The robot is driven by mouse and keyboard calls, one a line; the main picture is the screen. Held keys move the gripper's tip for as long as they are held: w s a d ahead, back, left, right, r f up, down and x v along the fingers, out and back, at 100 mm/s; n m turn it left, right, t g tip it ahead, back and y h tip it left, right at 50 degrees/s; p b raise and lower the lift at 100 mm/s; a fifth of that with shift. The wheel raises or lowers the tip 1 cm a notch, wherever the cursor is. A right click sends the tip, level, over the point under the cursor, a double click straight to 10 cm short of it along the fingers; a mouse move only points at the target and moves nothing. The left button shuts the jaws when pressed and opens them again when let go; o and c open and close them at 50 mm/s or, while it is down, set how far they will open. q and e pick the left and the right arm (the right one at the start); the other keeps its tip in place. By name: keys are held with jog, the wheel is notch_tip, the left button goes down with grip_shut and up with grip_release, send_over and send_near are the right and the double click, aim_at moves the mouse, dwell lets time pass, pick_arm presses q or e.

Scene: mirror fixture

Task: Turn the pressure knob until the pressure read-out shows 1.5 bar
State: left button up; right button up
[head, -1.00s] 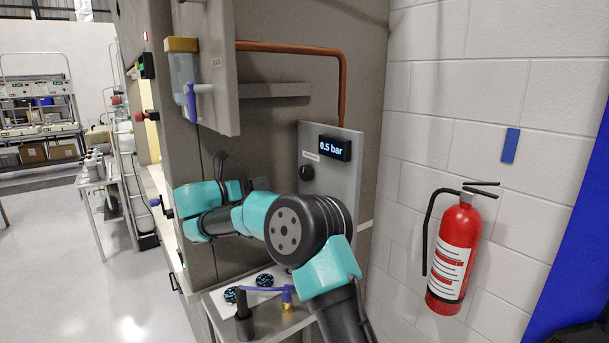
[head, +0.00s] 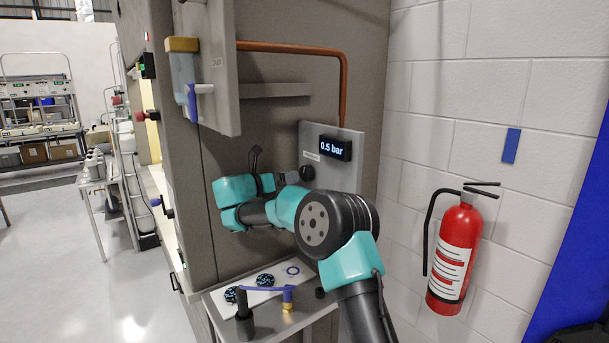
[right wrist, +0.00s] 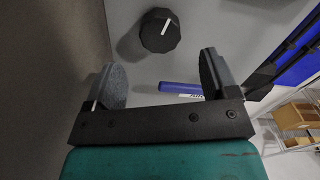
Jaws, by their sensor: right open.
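The pressure knob (head: 306,172) is a dark round knob on a grey panel (head: 350,178). In the right wrist view the knob (right wrist: 157,36) is faceted and black with a white pointer line. The pressure read-out (head: 335,148), above and to the right of the knob, shows 0.5 bar. My right gripper (head: 285,178) is just left of the knob in the head view, partly hidden by my own arm. In the right wrist view the right gripper (right wrist: 160,76) is open and empty, with the knob beyond its fingertips, apart from them. My left gripper is not in view.
A small table (head: 217,299) below holds dark patterned round pieces (head: 265,280) and a blue-handled fitting (head: 288,296). A copper pipe (head: 343,85) runs above the panel. A fire extinguisher (head: 454,255) hangs on the wall at right.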

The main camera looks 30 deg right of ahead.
aim_at(304, 174)
jog(key=d, duration=0.7)
jog(key=shift+w+d, duration=0.3)
jog(key=c, duration=0.9)
jog(key=shift+m, duration=0.5)
jog(key=m, duration=1)
jog(key=shift+m, duration=0.4)
